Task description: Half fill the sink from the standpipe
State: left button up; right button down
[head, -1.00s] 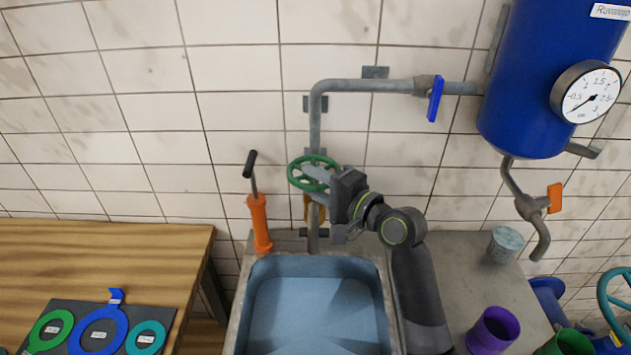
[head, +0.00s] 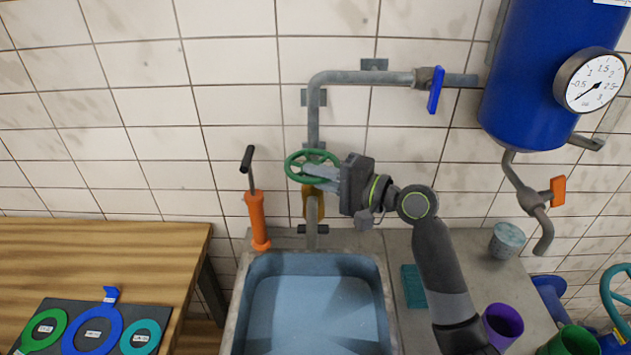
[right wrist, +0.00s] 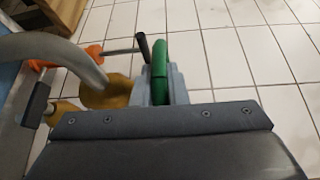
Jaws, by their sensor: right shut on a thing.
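The standpipe (head: 314,122) runs down the tiled wall to a spout (head: 312,232) over the back of the sink. Its green handwheel (head: 296,165) sits on a brass-coloured valve body (head: 309,205). My right gripper (head: 320,173) comes from the right and is shut on the handwheel's rim. In the right wrist view the green rim (right wrist: 159,72) stands between the fingers. The sink (head: 254,300) has a blue-grey basin; I cannot tell whether its smooth, light blue floor is bare or under water. No stream shows below the spout. My left gripper is out of view.
An orange hand pump (head: 256,220) stands at the sink's back left corner. A blue lever (head: 435,90) sits on the upper pipe beside the blue tank (head: 535,75) with its gauge (head: 592,84). Cups, including a purple one (head: 503,325), stand on the right. A wooden table (head: 95,255) is at left.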

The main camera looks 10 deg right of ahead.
jog(key=n+g+y+b, duration=0.2)
jog(key=g+b, duration=0.1)
jog(key=shift+d+f+n, duration=0.1)
jog(key=shift+d+n, duration=0.2)
jog(key=shift+d, duration=0.1)
jog(key=c, duration=1.5)
grip_release()
jog(key=shift+w, duration=0.1)
jog(key=shift+o, duration=0.2)
jog(key=b+v, duration=0.3)
jog(key=v, duration=0.9)
jog(key=shift+b, duration=0.35)
jog(key=shift+w, duration=0.15)
